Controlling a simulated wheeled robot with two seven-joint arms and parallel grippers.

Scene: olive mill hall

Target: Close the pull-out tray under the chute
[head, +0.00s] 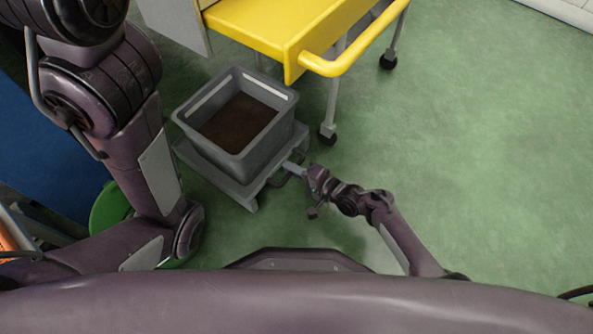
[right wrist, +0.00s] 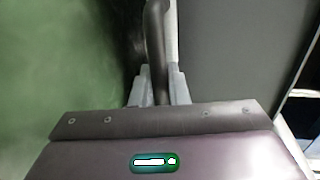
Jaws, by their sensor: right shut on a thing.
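My right gripper (head: 296,168) is at the tray's front right side, shut on the tray's dark handle (head: 279,182). In the right wrist view the dark handle bar (right wrist: 155,45) runs between the two pale fingers (right wrist: 159,88). I cannot make out the chute. My left arm shows at the left, but its gripper is out of view.
A yellow cart-like top (head: 270,28) with a yellow push bar (head: 352,52) and caster legs stands behind the tray. A green round container (head: 105,212) and a blue surface (head: 40,150) lie to the left. The green floor on the right is clear.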

